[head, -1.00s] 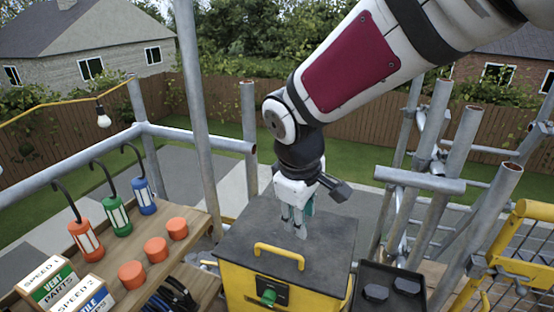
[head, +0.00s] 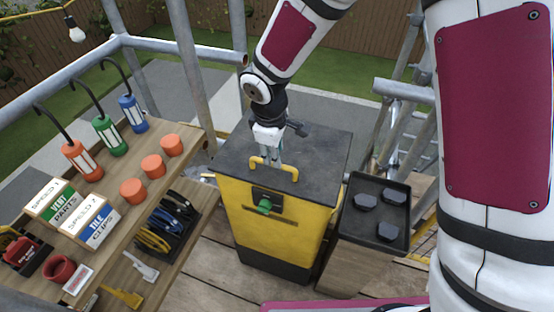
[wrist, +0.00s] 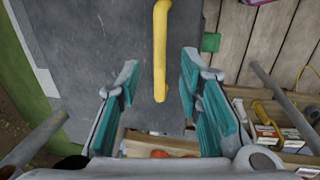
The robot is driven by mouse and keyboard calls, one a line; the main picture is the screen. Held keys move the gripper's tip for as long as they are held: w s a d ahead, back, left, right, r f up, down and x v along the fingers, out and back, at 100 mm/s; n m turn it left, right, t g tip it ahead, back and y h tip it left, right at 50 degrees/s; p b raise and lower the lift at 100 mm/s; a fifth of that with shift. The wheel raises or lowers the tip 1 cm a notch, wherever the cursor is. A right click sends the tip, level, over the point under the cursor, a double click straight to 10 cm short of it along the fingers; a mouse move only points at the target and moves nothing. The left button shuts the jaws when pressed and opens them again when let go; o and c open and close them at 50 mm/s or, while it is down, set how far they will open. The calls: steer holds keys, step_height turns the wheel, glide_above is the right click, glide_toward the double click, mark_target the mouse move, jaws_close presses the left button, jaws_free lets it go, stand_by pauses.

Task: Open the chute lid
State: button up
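The chute is a yellow box with a flat dark grey lid (head: 315,150), which lies shut on top. A yellow bar handle (head: 288,171) stands near the lid's front edge; it also shows in the wrist view (wrist: 160,50). A green knob (head: 264,206) sits on a dark latch plate on the yellow front (head: 290,230). My gripper (head: 270,160) is just above the lid at the handle's left end. In the wrist view my gripper (wrist: 158,95) is open, with teal pads on either side of the handle's line. I cannot tell whether either finger touches it.
A wooden shelf bench (head: 205,148) at left carries lamps, orange cups (head: 153,165) and labelled boxes. A dark tray (head: 360,225) with several dark pieces stands close to the chute's right. Scaffold tubes rise behind and at right.

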steer(key=shift+w+d+f, duration=0.1)
steer(key=shift+w+f, duration=0.05)
steer(key=shift+f, duration=0.7)
steer(key=shift+w+f, duration=0.2)
steer(key=shift+f, duration=0.7)
steer(key=shift+w+d+f, duration=0.1)
steer(key=shift+w+f, duration=0.05)
steer(key=shift+f, duration=0.7)
jaws_close()
